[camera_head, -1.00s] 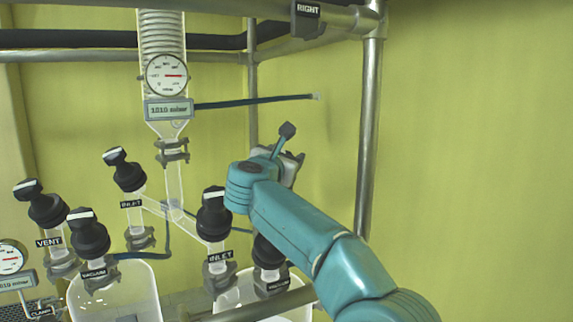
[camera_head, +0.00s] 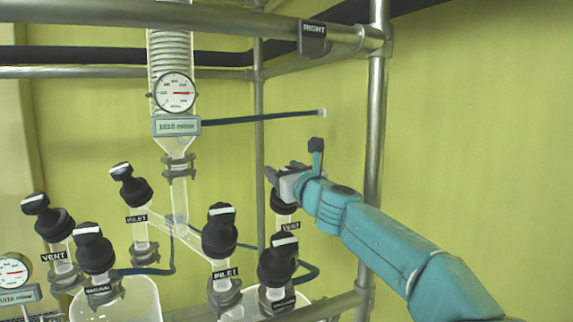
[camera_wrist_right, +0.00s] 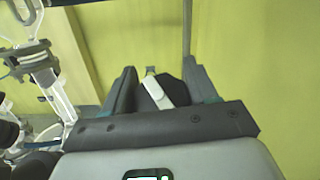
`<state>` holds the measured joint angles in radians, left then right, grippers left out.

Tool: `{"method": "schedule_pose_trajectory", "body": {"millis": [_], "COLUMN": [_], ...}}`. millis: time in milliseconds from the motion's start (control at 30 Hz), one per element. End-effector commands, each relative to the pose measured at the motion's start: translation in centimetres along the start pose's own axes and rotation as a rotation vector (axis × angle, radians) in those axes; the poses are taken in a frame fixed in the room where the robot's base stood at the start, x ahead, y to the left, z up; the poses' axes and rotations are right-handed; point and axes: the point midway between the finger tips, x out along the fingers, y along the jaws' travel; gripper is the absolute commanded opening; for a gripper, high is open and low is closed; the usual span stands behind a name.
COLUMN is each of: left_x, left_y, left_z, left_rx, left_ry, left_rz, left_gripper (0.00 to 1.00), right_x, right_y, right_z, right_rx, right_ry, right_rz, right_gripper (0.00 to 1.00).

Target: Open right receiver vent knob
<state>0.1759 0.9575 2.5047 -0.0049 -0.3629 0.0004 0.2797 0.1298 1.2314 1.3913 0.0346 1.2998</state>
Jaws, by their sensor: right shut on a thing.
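The right receiver vent knob (camera_head: 284,204) is black and sits above a VENT label at the right end of the glassware. My right gripper (camera_head: 283,179) is shut on its top, which the jaws mostly hide in the head view. In the right wrist view the knob (camera_wrist_right: 172,92) shows between the two dark fingers of my right gripper (camera_wrist_right: 160,90). Its white stripe is tilted, running from upper left to lower right. My left gripper is out of view.
A black vacuum knob (camera_head: 278,262) and an inlet knob (camera_head: 220,235) stand close to the left and below. A vertical metal post (camera_head: 375,130) stands just behind my right arm. A gauge (camera_head: 175,92) hangs on the column. The wall side at right is clear.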

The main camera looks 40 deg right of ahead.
Motion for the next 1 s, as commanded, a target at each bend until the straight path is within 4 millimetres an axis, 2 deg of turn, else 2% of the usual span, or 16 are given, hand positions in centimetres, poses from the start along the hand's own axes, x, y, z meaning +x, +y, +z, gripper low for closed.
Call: {"method": "schedule_pose_trajectory", "body": {"millis": [33,300,867,900,933,1000], "left_x": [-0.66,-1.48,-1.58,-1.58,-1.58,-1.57], "left_y": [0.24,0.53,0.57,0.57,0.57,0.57], "left_z": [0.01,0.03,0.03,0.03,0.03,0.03], "left_rx": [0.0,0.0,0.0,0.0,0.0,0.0], "left_ry": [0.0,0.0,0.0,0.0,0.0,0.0], "left_rz": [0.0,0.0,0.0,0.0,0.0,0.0], "left_gripper": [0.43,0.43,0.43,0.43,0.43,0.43], "right_x": [-0.11,-0.15,-0.19,-0.19,-0.18,-0.16], "right_y": [-0.37,-0.03,0.11,0.12,0.12,0.16], "right_z": [0.87,0.72,0.53,0.52,0.5,0.4], "right_rx": [-0.01,-0.045,-0.052,-0.052,-0.052,-0.052], "right_ry": [-0.008,-0.01,-0.01,-0.009,-0.009,-0.007], "right_rz": [0.015,0.103,0.126,0.126,0.126,0.127], "right_gripper": [0.27,0.27,0.27,0.7,0.78,0.78]}}
